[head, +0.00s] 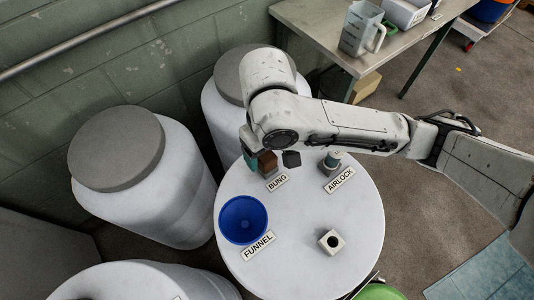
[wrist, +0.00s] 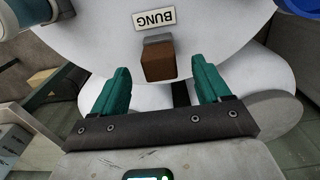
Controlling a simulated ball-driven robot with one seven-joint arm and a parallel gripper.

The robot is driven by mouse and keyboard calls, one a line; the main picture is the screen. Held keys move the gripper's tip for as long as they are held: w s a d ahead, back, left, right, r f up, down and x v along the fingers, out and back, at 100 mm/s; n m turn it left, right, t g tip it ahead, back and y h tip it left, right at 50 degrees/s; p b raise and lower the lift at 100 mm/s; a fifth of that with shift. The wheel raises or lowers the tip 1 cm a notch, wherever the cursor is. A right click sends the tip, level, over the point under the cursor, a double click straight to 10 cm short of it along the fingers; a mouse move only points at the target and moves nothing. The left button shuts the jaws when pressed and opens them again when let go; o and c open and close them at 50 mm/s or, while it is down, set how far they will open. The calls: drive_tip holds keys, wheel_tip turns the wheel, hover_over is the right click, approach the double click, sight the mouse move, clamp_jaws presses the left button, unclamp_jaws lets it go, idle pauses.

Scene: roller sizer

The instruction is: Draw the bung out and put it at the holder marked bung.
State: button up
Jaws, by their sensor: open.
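The bung (head: 267,162) is a brown block beside the BUNG label on the white barrel top. In the wrist view the bung (wrist: 158,64) stands at a small grey holder (wrist: 158,39) by the label; how it sits in the holder is partly hidden. My gripper (wrist: 160,75) is open, its teal fingers to either side of the bung's near end with gaps, not visibly touching it. In the head view my arm hides most of the gripper. A pale block with a dark round hole (head: 331,240) stands at the front of the top, with nothing in the hole.
A blue funnel (head: 243,219) lies at the left of the barrel top. An airlock (head: 331,161) stands in its holder at the right. Other white barrels (head: 117,150) stand left and behind. A table (head: 325,37) is at the back. The middle of the top is clear.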

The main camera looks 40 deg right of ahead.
sight(267, 157)
wheel_tip(267, 157, up, 8)
drive_tip(key=p, duration=0.1)
drive_tip(key=shift+f, duration=0.2)
idle(0.6)
